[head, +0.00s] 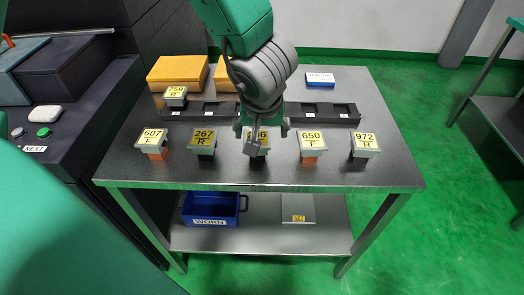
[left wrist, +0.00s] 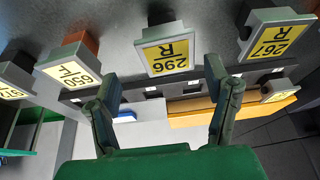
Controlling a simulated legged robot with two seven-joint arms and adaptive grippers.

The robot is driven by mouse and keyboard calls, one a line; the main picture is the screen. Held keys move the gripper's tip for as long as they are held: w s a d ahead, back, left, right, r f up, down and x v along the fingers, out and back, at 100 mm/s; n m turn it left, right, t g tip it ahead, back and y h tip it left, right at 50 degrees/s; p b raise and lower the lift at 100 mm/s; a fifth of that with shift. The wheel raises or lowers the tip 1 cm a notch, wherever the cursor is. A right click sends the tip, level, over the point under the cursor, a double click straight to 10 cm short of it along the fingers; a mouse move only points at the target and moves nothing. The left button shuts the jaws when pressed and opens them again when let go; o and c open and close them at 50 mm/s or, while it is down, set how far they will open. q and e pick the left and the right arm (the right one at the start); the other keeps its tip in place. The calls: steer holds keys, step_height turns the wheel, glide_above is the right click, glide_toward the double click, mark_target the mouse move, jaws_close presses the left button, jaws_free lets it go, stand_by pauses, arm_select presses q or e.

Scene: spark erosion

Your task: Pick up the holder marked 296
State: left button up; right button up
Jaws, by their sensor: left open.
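The holder marked 296 R (left wrist: 168,52) is a grey block with a yellow label on a dark stem. In the left wrist view it is upside down, ahead of and between the fingers of my left gripper (left wrist: 162,76). The fingers are apart and do not appear to touch it. In the head view my left gripper (head: 262,130) is over the middle of the front row and partly hides this holder (head: 262,137). Only part of its number shows there. My right gripper is not in view.
Holders 267 R (head: 204,138) and 650 F (head: 311,139) flank it closely. Holders 607 F (head: 151,137) and 972 R (head: 364,140) stand farther out. Behind are a dark slotted rack (head: 335,113), holder 759 R (head: 175,92) and yellow boxes (head: 177,71). A blue bin (head: 208,212) is below.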

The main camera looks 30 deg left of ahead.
mark_target(260, 139)
arm_select(q)
steer(key=shift+b+x, duration=0.3)
steer(key=shift+x, duration=0.75)
steer(key=shift+a+f, duration=0.35)
steer(key=b+x, duration=0.3)
steer(key=x, duration=0.1)
steer(key=shift+s+a, duration=0.1)
steer(key=shift+a, duration=0.2)
steer(key=shift+f, duration=0.4)
steer(key=shift+w+d, duration=0.2)
steer(key=shift+w, duration=0.05)
steer(key=shift+d+r, duration=0.2)
steer(key=shift+c, duration=0.4)
steer(key=c, duration=1.4)
steer(key=shift+o, duration=0.2)
steer(key=shift+a, duration=0.25)
